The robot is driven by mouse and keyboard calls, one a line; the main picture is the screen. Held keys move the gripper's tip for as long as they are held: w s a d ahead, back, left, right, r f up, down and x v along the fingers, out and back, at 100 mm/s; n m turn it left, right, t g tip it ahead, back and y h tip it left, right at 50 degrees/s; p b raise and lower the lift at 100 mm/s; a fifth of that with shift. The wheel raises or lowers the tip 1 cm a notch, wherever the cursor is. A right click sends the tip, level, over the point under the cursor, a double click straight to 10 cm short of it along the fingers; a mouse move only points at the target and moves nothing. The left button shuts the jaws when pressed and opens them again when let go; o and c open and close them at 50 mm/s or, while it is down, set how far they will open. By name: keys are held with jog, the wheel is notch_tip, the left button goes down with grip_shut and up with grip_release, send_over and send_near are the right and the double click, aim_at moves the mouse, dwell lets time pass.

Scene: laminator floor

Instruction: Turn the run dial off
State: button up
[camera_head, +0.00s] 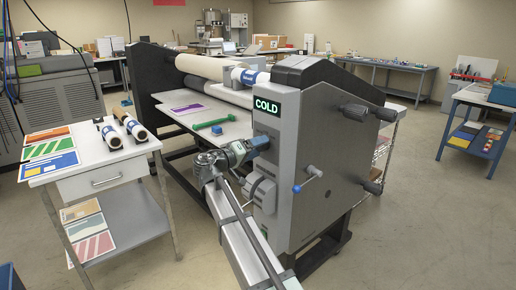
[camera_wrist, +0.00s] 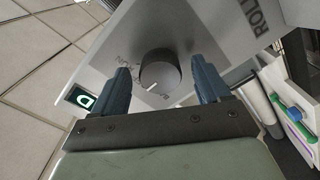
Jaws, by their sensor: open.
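The run dial (camera_wrist: 160,72) is a round black knob on the grey side panel of the laminator. It has a white pointer mark on its lower left edge, and printed lettering beside it is too small to read fully. My gripper (camera_wrist: 163,84) is open, with one blue finger on each side of the dial and a visible gap to both. In the head view, my gripper (camera_head: 250,147) is at the laminator's end panel (camera_head: 310,150), just below the lit green "COLD" display (camera_head: 267,106). The dial is hidden there behind my gripper.
A white side table (camera_head: 85,158) with rolls stands left.

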jog(key=v, duration=1.3)
jog(key=shift+n, duration=0.3)
